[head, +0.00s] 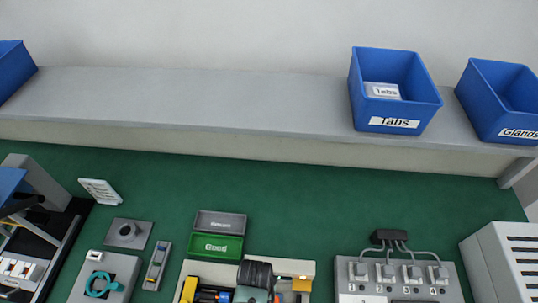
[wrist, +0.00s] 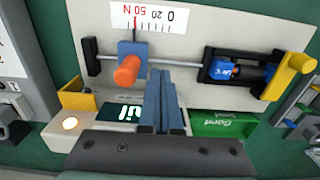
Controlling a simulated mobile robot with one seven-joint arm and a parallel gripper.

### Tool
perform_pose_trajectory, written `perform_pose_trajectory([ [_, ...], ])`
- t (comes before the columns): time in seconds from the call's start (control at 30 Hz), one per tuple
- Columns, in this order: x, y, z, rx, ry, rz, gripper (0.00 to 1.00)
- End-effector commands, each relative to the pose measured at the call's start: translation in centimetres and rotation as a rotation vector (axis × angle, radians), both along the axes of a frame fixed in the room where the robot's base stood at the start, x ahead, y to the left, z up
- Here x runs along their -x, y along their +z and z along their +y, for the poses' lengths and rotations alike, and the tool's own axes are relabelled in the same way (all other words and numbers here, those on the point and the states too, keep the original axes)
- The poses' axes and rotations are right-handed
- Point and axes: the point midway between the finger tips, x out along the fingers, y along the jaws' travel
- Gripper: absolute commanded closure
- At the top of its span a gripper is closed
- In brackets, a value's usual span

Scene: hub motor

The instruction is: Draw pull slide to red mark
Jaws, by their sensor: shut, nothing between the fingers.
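The blue slide block (wrist: 133,48) with an orange knob (wrist: 128,70) sits on a thin rod in the wrist view, toward the rod's left end. A white scale (wrist: 155,17) marked 0, 20, 50 N is above it. A small red mark (wrist: 135,22) shows on the scale near the 50, roughly above the block; exact alignment I cannot tell. My gripper (wrist: 164,76) is shut and empty, its blue fingers just right of and below the orange knob, apparently apart from it. In the head view only part of the fixture (head: 300,268) shows at the bottom edge.
A blue cylinder (wrist: 222,70) and a yellow bracket (wrist: 296,75) are at the rod's right end. A green Good tray (wrist: 220,124) is at lower right. A dark display (wrist: 120,112) lies left of my fingers. Blue bins (head: 395,92) stand on the shelf.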

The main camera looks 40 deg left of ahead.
Motion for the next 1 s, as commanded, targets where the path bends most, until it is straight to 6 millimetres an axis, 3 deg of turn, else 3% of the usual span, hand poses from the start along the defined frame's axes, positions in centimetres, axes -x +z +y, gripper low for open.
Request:
perform_pose_trajectory([
  [0.6, 0.0, 5.3, 0.0, 0.000, 0.000, 0.000, 1.00],
  [1.0, 0.0, 5.5, 0.0, 0.000, 0.000, 0.000, 1.00],
])
